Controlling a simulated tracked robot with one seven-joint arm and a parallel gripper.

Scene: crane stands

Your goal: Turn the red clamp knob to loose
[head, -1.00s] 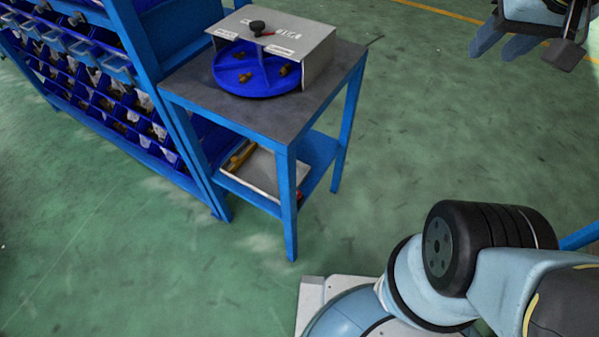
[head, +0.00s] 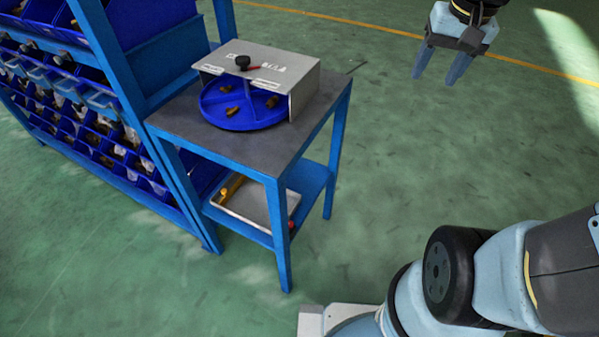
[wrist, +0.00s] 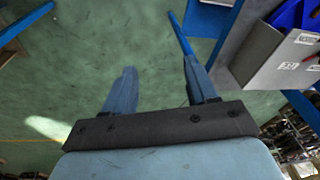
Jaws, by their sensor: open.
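The clamp knob (head: 242,62) is a dark round knob with a red pointer (head: 251,68) lying to its right. It sits on top of a grey sheet-metal cover (head: 302,88) with white labels. A blue round tray (head: 210,116) with several brass pieces sits under the cover. My gripper (head: 439,76) is open and empty, in the air to the right of the table, well apart from the knob. In the wrist view its two fingers (wrist: 159,66) point over bare floor. The cover (wrist: 277,66) and a bit of red show at the right edge there.
The cover stands on a blue-legged table with a dark top (head: 190,122). A lower shelf holds a grey tray (head: 250,206) with a yellow-handled tool. A blue rack of bins (head: 100,130) stands close on the left. The green floor (head: 400,160) right of the table is clear.

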